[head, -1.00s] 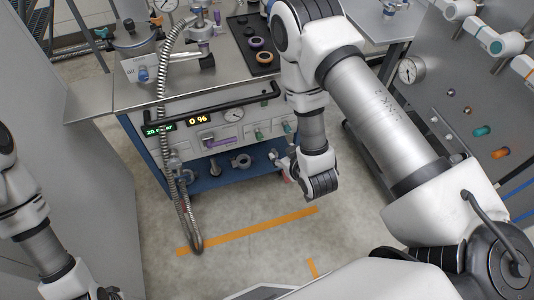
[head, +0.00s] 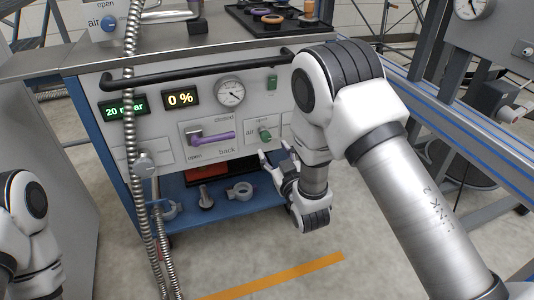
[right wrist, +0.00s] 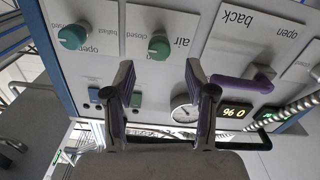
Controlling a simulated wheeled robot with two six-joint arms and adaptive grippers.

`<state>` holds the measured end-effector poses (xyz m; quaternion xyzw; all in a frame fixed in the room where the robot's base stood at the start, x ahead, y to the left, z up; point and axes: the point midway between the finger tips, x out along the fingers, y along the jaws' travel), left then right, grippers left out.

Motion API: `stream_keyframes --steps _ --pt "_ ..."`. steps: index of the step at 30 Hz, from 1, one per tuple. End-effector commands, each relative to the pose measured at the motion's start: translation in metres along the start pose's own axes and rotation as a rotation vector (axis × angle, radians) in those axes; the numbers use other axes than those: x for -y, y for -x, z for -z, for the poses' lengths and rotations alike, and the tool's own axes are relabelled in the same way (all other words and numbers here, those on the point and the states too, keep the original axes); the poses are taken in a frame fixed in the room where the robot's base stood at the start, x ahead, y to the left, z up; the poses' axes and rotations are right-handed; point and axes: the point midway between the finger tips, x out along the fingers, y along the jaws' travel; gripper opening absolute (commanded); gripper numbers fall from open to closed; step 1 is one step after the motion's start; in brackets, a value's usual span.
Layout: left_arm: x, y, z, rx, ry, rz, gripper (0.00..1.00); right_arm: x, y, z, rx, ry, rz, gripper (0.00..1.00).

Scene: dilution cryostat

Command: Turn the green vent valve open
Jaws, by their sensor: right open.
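The green vent valve is a round green knob (head: 264,135) beside an "air" label on the cart's front panel. The same knob (right wrist: 160,47) shows upside down in the right wrist view, with "closed" lettering beside it. My right gripper (head: 277,157) is open and empty, just below and right of the knob in the head view. In the right wrist view its two fingertips (right wrist: 160,76) are spread, and the knob appears beyond the gap between them, apparently untouched. My left arm enters at the left, but its gripper is out of frame.
A teal knob marked "ballast" (right wrist: 73,37) and a purple lever (head: 212,136) flank the valve. A black rail (head: 190,70) runs above the panel. A ribbed metal hose (head: 131,110) hangs at the left. The blue lower shelf (head: 228,203) holds fittings.

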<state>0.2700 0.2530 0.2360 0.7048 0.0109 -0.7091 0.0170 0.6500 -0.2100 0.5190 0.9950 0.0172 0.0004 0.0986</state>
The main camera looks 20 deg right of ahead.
Motion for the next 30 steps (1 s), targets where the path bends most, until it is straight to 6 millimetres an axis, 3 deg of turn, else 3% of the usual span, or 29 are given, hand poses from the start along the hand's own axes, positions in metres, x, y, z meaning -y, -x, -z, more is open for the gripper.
stream_keyframes --steps 9,19,20,24,30 --pt "0.000 -0.024 0.000 0.000 0.001 0.000 0.40 0.000 -0.055 0.002 -0.007 -0.001 -0.001 0.56" --pt "0.000 -0.025 0.001 -0.002 0.002 0.000 0.40 -0.001 -0.065 0.005 -0.004 0.000 -0.001 0.56" --pt "0.000 -0.025 0.001 -0.002 0.002 0.000 0.40 -0.001 -0.065 0.005 -0.004 0.000 -0.001 0.49" --pt "0.000 -0.025 0.001 -0.001 0.002 0.000 0.40 -0.001 -0.065 0.005 -0.003 0.000 -0.001 0.00" --pt "0.000 -0.025 0.001 -0.001 0.002 0.000 0.40 -0.001 -0.066 0.005 -0.003 0.001 -0.001 0.00"
